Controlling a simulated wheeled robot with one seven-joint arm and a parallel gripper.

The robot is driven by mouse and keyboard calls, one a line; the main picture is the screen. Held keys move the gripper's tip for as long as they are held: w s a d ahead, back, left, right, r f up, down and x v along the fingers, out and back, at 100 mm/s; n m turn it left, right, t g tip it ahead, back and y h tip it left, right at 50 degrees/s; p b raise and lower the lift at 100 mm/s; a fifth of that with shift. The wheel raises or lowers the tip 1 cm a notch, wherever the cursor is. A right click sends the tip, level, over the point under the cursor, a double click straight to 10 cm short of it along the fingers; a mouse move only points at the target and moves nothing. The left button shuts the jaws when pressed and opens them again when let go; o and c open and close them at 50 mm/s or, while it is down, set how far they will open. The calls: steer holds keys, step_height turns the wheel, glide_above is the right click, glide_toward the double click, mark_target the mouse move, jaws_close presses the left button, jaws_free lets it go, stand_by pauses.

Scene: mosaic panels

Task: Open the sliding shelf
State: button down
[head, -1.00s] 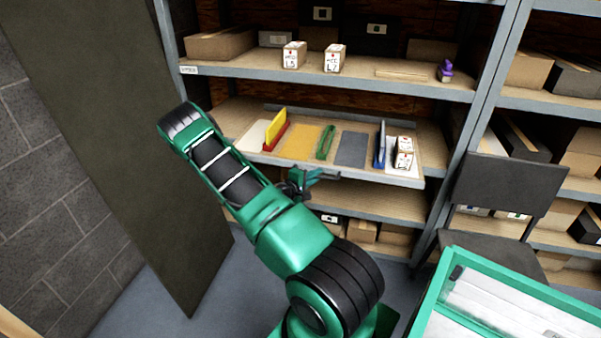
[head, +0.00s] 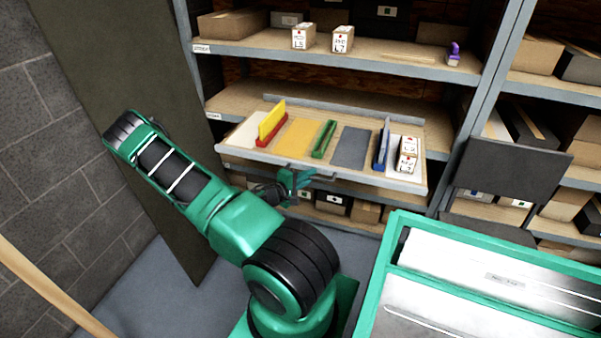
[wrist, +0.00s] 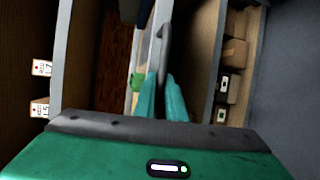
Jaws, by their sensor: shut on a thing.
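The sliding shelf (head: 226,152) is a tray with a light metal front edge. It stands out from the rack, in front of the shelf above it. My gripper (head: 299,179) is at this handle. In the wrist view my green fingers (wrist: 162,82) are shut on the handle (wrist: 163,45).
The fixed shelf above (head: 370,62) holds white boxes and cartons. Cartons (head: 334,202) stand below the sliding shelf. A dark panel (head: 130,130) stands at the left.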

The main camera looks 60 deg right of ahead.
steer(key=shift+w+a+f, duration=0.1)
steer(key=shift+w+a, duration=0.1)
steer(key=shift+a, duration=0.15)
steer(key=c, duration=1.8)
jaws_free()
steer(key=v, duration=1.1)
